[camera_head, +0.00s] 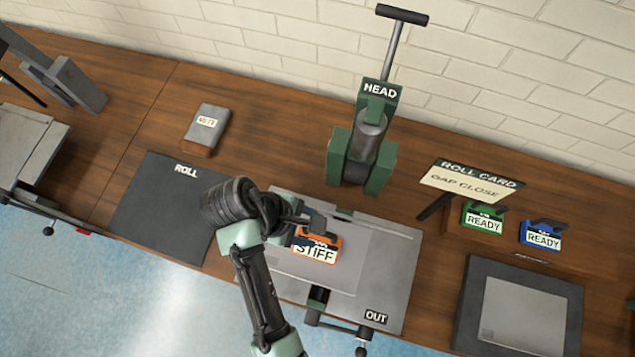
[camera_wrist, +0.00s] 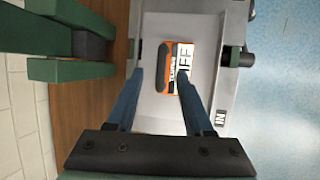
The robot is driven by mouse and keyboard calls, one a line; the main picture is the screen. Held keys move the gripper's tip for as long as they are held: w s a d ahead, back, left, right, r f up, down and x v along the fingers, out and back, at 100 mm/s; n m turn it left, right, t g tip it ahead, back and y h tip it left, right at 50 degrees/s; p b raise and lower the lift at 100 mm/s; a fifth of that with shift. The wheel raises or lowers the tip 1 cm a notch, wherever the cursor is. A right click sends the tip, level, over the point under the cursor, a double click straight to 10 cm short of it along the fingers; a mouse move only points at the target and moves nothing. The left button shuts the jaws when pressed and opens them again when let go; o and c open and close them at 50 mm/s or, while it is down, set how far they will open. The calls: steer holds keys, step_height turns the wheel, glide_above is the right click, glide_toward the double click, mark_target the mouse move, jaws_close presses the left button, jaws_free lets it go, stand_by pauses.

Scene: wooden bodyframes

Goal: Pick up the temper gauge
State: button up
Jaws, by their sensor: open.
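An orange gauge (camera_head: 318,247) with a white label reading STIFF lies on the grey metal plate (camera_head: 391,262) in the middle of the bench. I take it to be the temper gauge. In the wrist view the orange gauge (camera_wrist: 170,72) lies between and just beyond my finger tips, with its dark handle on the left side. My gripper (camera_head: 305,222) is above the plate, close to the gauge. In the wrist view my gripper (camera_wrist: 160,82) is open, and its right finger overlaps part of the label. I see no contact clearly.
A green press marked HEAD (camera_head: 368,150) stands behind the plate. A roll card sign (camera_head: 470,180), a green READY gauge (camera_head: 483,218) and a blue READY gauge (camera_head: 541,235) are to the right. A dark ROLL mat (camera_head: 160,210) is left. A grey block (camera_head: 205,125) lies behind it.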

mark_target(317, 245)
steer(key=shift+a+p+x, duration=0.2)
steer(key=shift+p+x, duration=0.15)
steer(key=shift+x, duration=1)
steer(key=shift+a+p+x, duration=0.15)
steer(key=shift+p+x, duration=0.15)
steer(key=shift+x, duration=1.1)
steer(key=shift+f, duration=0.15)
jaws_close()
